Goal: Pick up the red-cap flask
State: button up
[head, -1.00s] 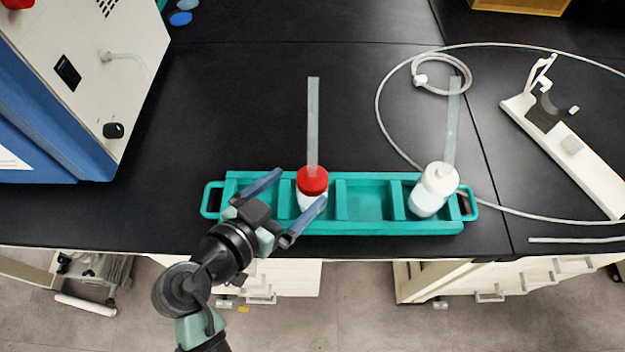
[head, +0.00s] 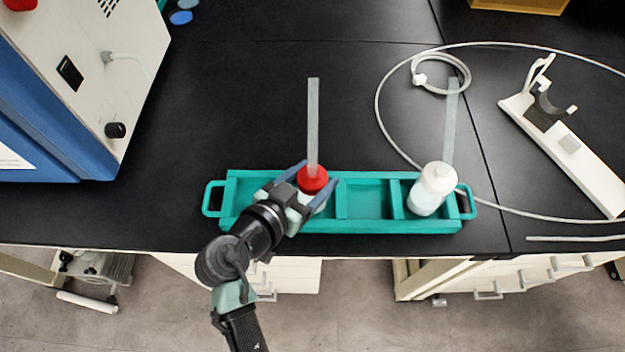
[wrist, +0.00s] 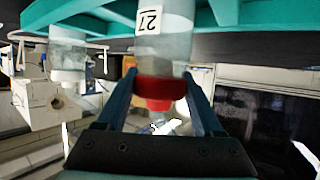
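The red-cap flask (head: 313,181) stands in a compartment left of the middle of the teal rack (head: 370,228). In the wrist view the flask (wrist: 168,45) appears upside down, with a label reading 27 and its red cap toward me. My gripper (head: 318,175) reaches in from the front left. Its two fingers lie on either side of the flask at the cap and appear to touch it. The gap between them is about the cap's width. The flask's lower part is hidden by the gripper and rack in the head view.
A white-cap flask (head: 433,188) stands in the rack's right compartment. A blue-and-white machine (head: 90,70) is at the left. A white tube (head: 380,130) loops on the black bench, and a white stand (head: 570,150) lies at the right. The bench behind the rack is mostly clear.

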grip_shut()
notch_tip(320, 180, up, 14)
jog(key=p, duration=0.4)
jog(key=shift+r, duration=0.1)
dwell(0.4)
dwell(0.4)
